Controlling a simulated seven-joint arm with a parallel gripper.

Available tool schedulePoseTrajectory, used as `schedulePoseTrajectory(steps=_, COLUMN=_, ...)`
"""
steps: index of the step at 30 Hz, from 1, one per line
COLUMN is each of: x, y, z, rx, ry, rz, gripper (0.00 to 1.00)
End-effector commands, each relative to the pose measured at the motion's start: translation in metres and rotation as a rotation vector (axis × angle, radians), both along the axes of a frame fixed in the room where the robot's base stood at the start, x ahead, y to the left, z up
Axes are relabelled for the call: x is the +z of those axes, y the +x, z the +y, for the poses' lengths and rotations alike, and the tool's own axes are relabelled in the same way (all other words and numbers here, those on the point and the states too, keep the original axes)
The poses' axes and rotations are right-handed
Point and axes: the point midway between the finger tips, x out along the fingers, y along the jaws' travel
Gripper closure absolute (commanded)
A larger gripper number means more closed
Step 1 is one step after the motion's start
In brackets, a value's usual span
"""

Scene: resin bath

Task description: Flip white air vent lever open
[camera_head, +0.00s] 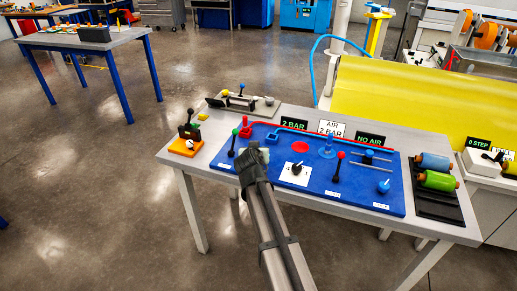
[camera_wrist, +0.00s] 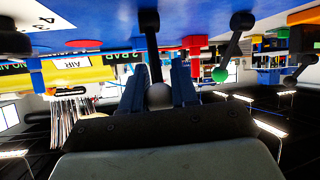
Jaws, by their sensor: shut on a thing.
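The white air vent lever shows in the wrist view as a black stem (camera_wrist: 152,45) coming off the blue panel, ending in a pale ball knob (camera_wrist: 158,95). The knob sits between the two blue fingers of my gripper (camera_wrist: 158,88), which are shut on it. In the head view my gripper (camera_head: 253,158) is over the left part of the blue panel (camera_head: 313,194) and hides most of this lever. I cannot tell the lever's exact angle there.
A green-knobbed lever (camera_head: 235,138) stands close left of my gripper. To the right are a dial on a white plate (camera_head: 294,173), a red-knobbed lever (camera_head: 338,166) and a blue valve (camera_head: 327,146). Signs (camera_head: 331,129) stand behind. An orange block (camera_head: 186,146) sits at the left.

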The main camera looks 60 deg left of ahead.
Motion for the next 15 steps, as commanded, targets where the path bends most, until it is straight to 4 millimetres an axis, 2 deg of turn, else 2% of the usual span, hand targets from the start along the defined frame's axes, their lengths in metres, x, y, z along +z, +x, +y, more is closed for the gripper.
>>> schedulePoseTrajectory(steps=15, x=-0.0038, y=-0.0059, z=-0.0056, rx=0.0, ry=0.097, rz=-0.097, gripper=1.0)
